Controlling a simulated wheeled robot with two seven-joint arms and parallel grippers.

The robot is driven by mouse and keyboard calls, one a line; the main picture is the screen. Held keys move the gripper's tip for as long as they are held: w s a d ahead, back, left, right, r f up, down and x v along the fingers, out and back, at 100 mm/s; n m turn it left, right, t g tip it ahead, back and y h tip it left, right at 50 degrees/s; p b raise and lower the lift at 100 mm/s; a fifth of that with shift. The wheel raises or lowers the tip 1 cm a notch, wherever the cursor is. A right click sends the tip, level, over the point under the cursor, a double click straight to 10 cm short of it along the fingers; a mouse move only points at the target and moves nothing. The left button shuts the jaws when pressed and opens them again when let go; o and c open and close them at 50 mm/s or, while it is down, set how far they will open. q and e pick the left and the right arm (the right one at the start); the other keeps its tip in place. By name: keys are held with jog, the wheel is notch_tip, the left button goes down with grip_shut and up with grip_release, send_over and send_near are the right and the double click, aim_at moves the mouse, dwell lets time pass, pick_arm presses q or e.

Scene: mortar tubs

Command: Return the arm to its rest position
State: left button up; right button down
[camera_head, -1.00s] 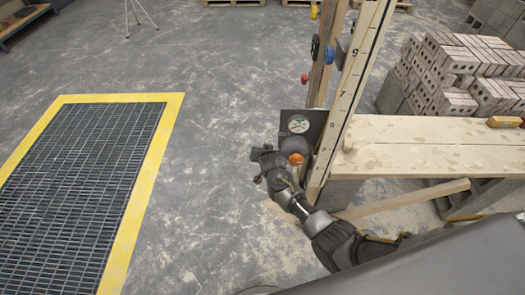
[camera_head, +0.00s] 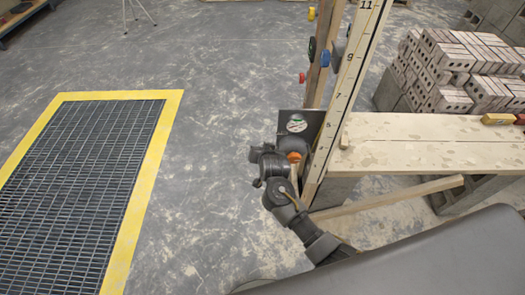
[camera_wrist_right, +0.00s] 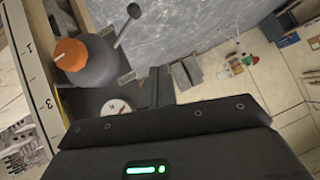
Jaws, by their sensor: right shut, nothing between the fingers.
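My right arm (camera_head: 287,205) comes in from the lower right beside the upright measuring post. My right gripper (camera_head: 260,153) is at its far end, left of the post, small and partly hidden by the wrist. In the right wrist view the gripper (camera_wrist_right: 160,86) shows as dark fingers close together with nothing held. A dark plate with a white round label (camera_head: 297,124) is just beyond it. A grey rounded thing with an orange cap (camera_wrist_right: 72,54) is close by in the right wrist view. My left gripper is out of view.
The numbered measuring post (camera_head: 345,95) and a wooden plank bench (camera_head: 420,140) stand to the right of the gripper. A brick stack (camera_head: 465,75) is behind the bench. A yellow-framed floor grate (camera_head: 172,125) lies left. The concrete floor between grate and post is clear.

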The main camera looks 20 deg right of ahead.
jog(key=shift+s+a+r, duration=0.1)
jog(key=shift+s+r, duration=0.2)
jog(key=shift+s, duration=0.1)
dwell(0.3)
jog(key=s+d+f+n+g+b, duration=0.15)
jog(key=s+f, duration=0.35)
jog(key=f, duration=0.5)
jog(key=s+d+f+n+g+y+b, duration=0.1)
jog(key=s+f+n, duration=0.3)
jog(key=f, duration=0.6)
jog(key=s+d+f+n+g+b, duration=0.1)
jog(key=s+f, duration=0.5)
jog(key=f, duration=0.5)
jog(key=s+d+f+g+b, duration=0.1)
jog(key=s+f, duration=0.5)
jog(key=s, duration=0.6)
jog(key=s+d+f+g+b, duration=0.2)
jog(key=s+d+f, duration=0.3)
jog(key=s, duration=0.7)
jog(key=s+d+f+g+b, duration=0.2)
jog(key=s+f, duration=0.6)
jog(key=s, duration=0.4)
jog(key=shift+s+d+g, duration=0.15)
jog(key=shift+d+g, duration=0.3)
jog(key=shift+d, duration=0.45)
